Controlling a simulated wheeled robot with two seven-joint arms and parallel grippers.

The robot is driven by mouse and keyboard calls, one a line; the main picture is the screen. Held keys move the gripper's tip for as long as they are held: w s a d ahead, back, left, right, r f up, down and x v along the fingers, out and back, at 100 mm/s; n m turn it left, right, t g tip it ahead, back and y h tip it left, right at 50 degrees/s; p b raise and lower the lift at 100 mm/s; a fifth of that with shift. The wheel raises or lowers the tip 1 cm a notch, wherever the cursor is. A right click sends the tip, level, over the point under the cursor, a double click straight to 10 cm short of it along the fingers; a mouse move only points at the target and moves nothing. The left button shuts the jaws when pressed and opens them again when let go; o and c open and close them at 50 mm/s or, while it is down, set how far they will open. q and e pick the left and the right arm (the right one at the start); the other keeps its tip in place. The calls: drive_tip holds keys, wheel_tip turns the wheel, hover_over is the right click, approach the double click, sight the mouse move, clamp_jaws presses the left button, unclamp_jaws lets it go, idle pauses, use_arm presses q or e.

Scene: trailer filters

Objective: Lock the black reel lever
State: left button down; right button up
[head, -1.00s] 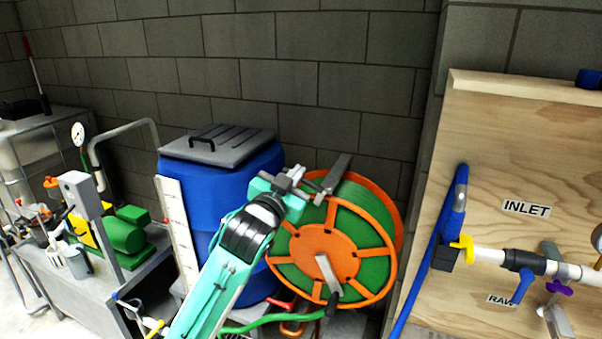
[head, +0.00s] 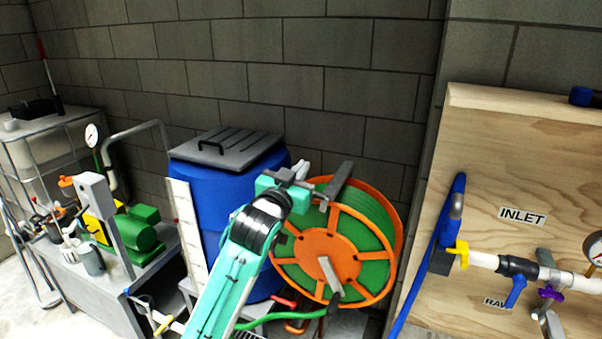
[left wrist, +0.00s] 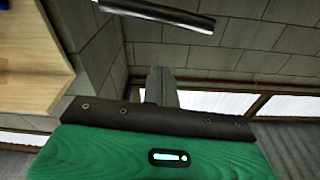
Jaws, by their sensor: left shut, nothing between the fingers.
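The hose reel (head: 322,258) has orange rims and green hose and stands in front of the block wall. I cannot tell for sure which part is the black lever; a small dark piece (head: 322,205) shows beside my left gripper. My left gripper (head: 303,169) is shut and empty, at the upper left of the reel, left of the bar. In the left wrist view its grey fingers (left wrist: 162,85) are together, and a dark bar (left wrist: 160,14) crosses above, apart from them. My right gripper is not in view.
A blue barrel (head: 211,206) with a grey lid stands behind my left arm. A crank (head: 329,274) is on the reel's front. A plywood board (head: 530,145) with pipes and valves is at right. A bench (head: 110,290) with a green pump is at left.

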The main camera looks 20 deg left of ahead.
use_arm(q)
drive_tip(key=s+f+b, duration=0.2)
drive_tip(key=s, duration=0.7)
drive_tip(key=shift+a, duration=0.4)
